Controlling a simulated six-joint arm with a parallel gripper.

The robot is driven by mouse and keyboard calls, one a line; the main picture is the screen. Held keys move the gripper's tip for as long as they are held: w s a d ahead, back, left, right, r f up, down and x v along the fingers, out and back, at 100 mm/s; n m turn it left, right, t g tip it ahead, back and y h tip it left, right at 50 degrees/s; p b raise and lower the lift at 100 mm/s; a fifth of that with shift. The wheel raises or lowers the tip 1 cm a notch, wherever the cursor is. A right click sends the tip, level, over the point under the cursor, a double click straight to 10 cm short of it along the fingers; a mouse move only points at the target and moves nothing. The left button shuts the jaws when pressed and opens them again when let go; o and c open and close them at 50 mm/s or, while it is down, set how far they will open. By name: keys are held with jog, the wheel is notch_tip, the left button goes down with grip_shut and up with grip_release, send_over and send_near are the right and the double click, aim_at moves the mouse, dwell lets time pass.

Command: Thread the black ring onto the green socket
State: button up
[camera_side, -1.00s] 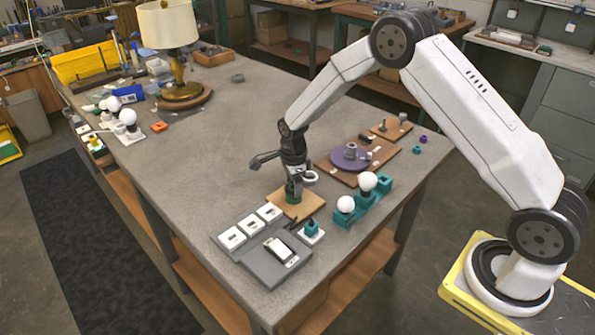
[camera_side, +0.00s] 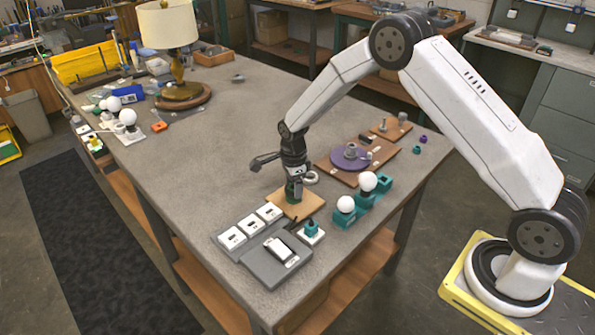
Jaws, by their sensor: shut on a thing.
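The green socket (camera_side: 290,194) stands on a small wooden board (camera_side: 312,203) near the front of the table. My gripper (camera_side: 297,193) points down right at the socket and partly hides it. Its jaws are shut on a small dark thing, which I take to be the black ring. The ring is too small and too covered by the fingers to make out, and I cannot tell whether it is around the socket or just above it.
A white ring (camera_side: 311,177) lies just behind the board. Teal holders with white bulbs (camera_side: 367,182) stand to the right. A grey tray with white blocks (camera_side: 232,238) is at front left. A purple disc (camera_side: 351,157) lies behind. The table's middle is clear.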

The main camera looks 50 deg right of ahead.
jog(key=shift+f, duration=0.45)
dwell(1.2)
jog(key=o, duration=0.5)
grip_shut()
jog(key=shift+s+f, duration=0.1)
jog(key=shift+f, duration=0.1)
jog(key=m, duration=0.6)
jog(key=shift+f+m, duration=0.1)
jog(key=shift+m, duration=0.2)
jog(key=shift+m, duration=0.5)
